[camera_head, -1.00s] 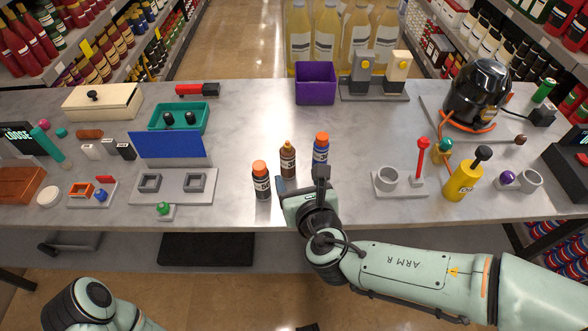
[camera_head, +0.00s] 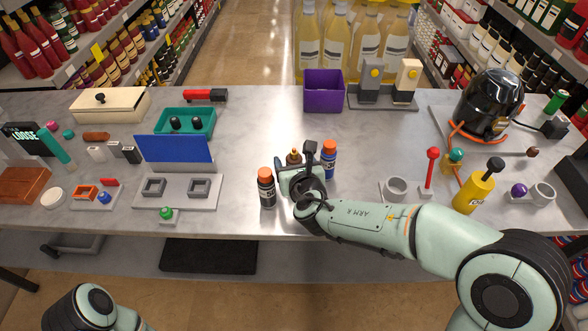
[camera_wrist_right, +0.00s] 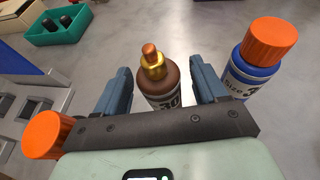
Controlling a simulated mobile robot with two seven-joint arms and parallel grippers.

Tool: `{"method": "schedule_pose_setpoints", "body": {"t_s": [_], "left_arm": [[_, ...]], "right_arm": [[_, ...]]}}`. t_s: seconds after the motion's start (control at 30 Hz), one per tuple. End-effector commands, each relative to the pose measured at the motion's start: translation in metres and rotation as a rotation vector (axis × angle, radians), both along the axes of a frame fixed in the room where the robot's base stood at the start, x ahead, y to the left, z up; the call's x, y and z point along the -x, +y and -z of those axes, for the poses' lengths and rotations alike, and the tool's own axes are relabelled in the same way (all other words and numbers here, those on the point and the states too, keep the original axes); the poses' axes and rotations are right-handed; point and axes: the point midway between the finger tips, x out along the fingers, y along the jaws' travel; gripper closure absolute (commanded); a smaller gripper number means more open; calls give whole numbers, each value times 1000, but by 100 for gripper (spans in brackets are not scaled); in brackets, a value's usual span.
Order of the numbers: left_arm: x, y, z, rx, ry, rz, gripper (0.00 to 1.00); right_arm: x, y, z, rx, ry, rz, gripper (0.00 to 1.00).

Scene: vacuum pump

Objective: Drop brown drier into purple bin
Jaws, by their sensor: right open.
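The brown drier (camera_wrist_right: 160,88) is a brown bottle with a gold and copper top, upright on the table. In the right wrist view it stands between the two open fingers of my right gripper (camera_wrist_right: 160,92), with a gap on each side. In the head view only the top of the brown drier (camera_head: 294,157) shows, behind my right gripper (camera_head: 298,172). The purple bin (camera_head: 323,92) stands at the back middle of the table and looks empty. Part of my left arm shows at the lower left; its gripper is out of view.
A black bottle with an orange cap (camera_head: 267,188) stands close left of my right gripper. A blue bottle with an orange cap (camera_head: 329,160) stands close on its right. A grey stand (camera_head: 384,97) sits right of the bin. The table between the bottles and the bin is clear.

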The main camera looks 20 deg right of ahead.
Motion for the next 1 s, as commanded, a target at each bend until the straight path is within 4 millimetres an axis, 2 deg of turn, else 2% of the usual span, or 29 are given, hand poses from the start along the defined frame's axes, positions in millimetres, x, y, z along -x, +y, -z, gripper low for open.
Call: {"method": "schedule_pose_setpoints", "body": {"t_s": [0.2, 0.4, 0.43, 0.47, 0.77, 0.87, 1.0], "left_arm": [[0, 0, 0, 0, 0, 0, 100], [0, 0, 0, 0, 0, 0, 100], [0, 0, 0, 0, 0, 0, 100], [0, 0, 0, 0, 0, 0, 100], [0, 0, -2, 0, 1, 0, 100], [1, 0, -5, 1, 5, 2, 100], [4, 0, -13, 3, 15, 4, 100]], "right_arm": [[-1, 0, 0, 0, -1, 0, 29], [-1, 0, 0, -1, -1, 0, 92], [-1, 0, 0, 0, -1, 1, 92], [-1, 0, -1, -1, -2, 0, 98], [-1, 0, -5, -1, -3, 2, 98], [-1, 0, -14, 0, -4, 1, 98], [-1, 0, -37, -3, -7, 2, 98]]}}
